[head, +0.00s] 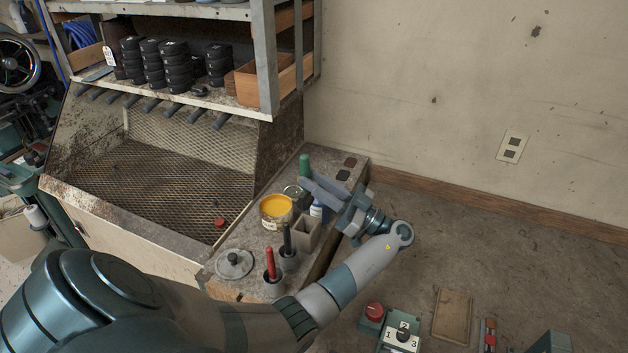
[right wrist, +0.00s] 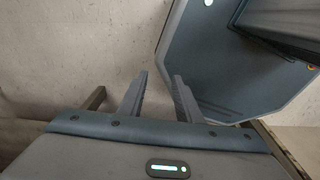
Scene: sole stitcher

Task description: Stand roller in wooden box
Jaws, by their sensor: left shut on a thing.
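My left gripper (head: 311,183) is over the back of the narrow worktop. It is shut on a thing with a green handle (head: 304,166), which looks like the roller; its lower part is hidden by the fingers. A small, pale, open-topped box (head: 307,238), which looks like the wooden box, stands on the worktop below and in front of the gripper. I see nothing standing in its visible opening. My right gripper (right wrist: 158,98) shows only in the right wrist view, with its fingers apart and nothing between them.
A yellow-filled can (head: 276,211) stands left of the box. A red-handled tool (head: 270,264) and a black-handled tool (head: 287,240) stand in grey cups in front. A round grey lid (head: 234,263) lies nearby. A shelf (head: 190,95) with black rolls overhangs the mesh bench.

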